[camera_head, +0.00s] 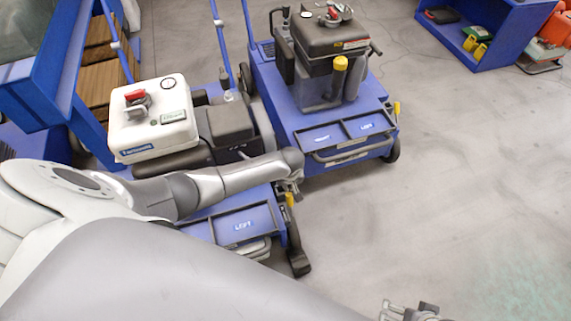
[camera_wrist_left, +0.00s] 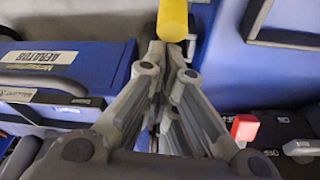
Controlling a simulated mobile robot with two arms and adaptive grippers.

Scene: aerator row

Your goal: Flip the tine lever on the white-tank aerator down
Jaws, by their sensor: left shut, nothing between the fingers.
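The white-tank aerator has a white tank (camera_head: 155,125) and a blue deck with a tray labelled LEFT (camera_head: 243,226). Its yellow-gripped tine lever (camera_head: 289,199) stands at the deck's right edge, partly hidden by my gripper. My left gripper (camera_head: 291,188) reaches over the deck to the lever. In the left wrist view its fingers (camera_wrist_left: 172,52) are shut and empty, their tips right by the yellow grip (camera_wrist_left: 173,18). I cannot tell whether they touch it. My right gripper (camera_head: 410,311) is partly in view at the bottom edge, low over the floor, its fingers unclear.
A second blue aerator with a dark tank (camera_head: 328,32) stands close behind and to the right, with its own yellow lever (camera_head: 396,107). A blue shelf unit (camera_head: 490,50) is at the top right. The grey floor (camera_head: 470,170) on the right is clear.

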